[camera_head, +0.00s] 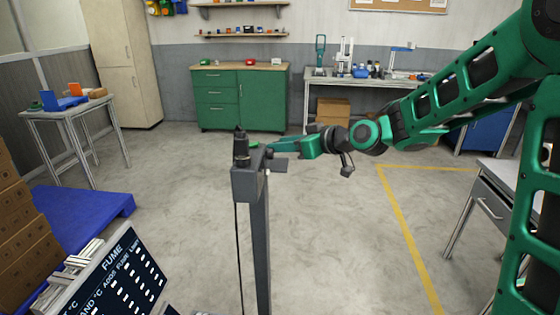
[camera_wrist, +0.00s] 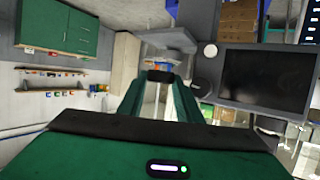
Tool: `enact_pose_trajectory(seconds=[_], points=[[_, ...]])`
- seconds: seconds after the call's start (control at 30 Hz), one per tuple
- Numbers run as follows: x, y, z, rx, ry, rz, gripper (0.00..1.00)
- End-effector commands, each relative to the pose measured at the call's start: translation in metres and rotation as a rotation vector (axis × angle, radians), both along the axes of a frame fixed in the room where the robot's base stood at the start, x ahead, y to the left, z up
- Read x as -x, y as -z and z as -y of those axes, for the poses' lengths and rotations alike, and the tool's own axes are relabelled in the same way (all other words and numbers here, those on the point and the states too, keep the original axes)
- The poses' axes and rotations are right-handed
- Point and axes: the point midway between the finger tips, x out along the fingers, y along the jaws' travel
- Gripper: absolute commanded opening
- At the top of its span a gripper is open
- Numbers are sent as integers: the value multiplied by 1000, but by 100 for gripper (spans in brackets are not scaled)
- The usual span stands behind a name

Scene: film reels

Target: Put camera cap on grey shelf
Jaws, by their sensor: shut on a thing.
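My gripper (camera_head: 275,155) is at the top of a grey post (camera_head: 259,230), reaching in from the right. In the wrist view its two green fingers (camera_wrist: 160,80) close together on a small dark piece (camera_wrist: 160,76), which I take to be the camera cap; its shape is mostly hidden by the fingers. A flat grey ledge (camera_head: 286,143) juts out to the right near the post's top; a grey plate (camera_wrist: 170,39) shows just beyond the fingertips in the wrist view. I cannot tell whether the held piece touches it.
A dark cylinder (camera_head: 241,147) stands on the post's top. A dark screen (camera_wrist: 265,80) is to the right in the wrist view. A green cabinet (camera_head: 240,97) and a workbench (camera_head: 360,82) stand at the back. A blue platform (camera_head: 90,215) lies left. The floor between is clear.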

Motion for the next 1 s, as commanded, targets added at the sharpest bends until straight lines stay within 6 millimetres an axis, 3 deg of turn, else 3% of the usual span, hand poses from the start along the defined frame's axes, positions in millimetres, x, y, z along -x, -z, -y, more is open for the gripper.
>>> enact_pose_trajectory(seconds=[0.43, 0.77, 0.8, 0.87, 1.0], points=[[0, 43, -1, 0, 0, -1, 10], [0, 46, -1, 0, -1, 0, 10], [0, 46, -1, 0, -1, 0, 34], [0, 46, -1, -1, -1, 0, 48], [0, 46, -1, 0, 0, 0, 50]])
